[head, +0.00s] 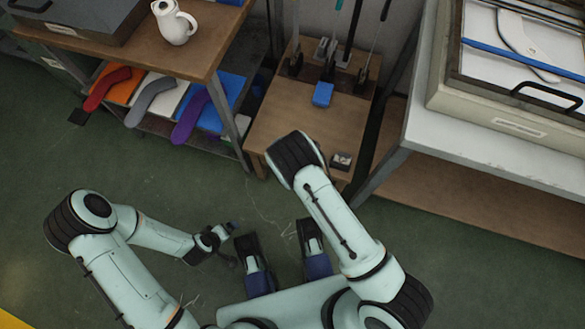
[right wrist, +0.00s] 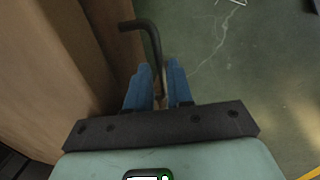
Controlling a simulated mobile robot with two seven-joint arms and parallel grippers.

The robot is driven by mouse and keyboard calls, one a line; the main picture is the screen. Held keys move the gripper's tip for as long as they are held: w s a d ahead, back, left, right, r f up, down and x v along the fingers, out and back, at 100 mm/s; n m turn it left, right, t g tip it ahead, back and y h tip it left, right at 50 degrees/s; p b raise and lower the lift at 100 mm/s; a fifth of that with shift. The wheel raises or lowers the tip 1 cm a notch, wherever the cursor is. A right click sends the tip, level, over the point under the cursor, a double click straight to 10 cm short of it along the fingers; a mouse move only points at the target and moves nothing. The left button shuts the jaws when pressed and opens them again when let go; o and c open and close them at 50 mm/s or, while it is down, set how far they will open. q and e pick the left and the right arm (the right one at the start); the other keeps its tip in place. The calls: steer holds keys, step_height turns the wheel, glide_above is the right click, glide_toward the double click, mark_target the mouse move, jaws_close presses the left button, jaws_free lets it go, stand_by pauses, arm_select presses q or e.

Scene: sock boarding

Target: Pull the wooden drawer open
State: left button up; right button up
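The wooden cabinet (head: 300,115) stands at the back middle of the head view; my right arm hides much of its front. In the right wrist view its brown wooden drawer front (right wrist: 100,45) runs down the left side. A dark bent bar handle (right wrist: 150,38) stands out from it. My right gripper (right wrist: 159,68) has its two blue fingers on either side of the handle, with a narrow gap showing. My left gripper (head: 234,228) hangs over the floor, away from the cabinet; its fingers are too small to read. The right gripper is hidden in the head view.
A workbench (head: 120,40) with a white jug (head: 174,22) and a shelf of coloured socks stands at the left. A metal-legged table (head: 440,130) with a framed case stands at the right. A blue block (head: 323,94) sits on the cabinet. The green floor in front is clear.

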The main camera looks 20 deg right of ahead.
steer(key=shift+f, duration=0.15)
steer(key=shift+c, duration=0.3)
jaws_close()
stand_by(1.1)
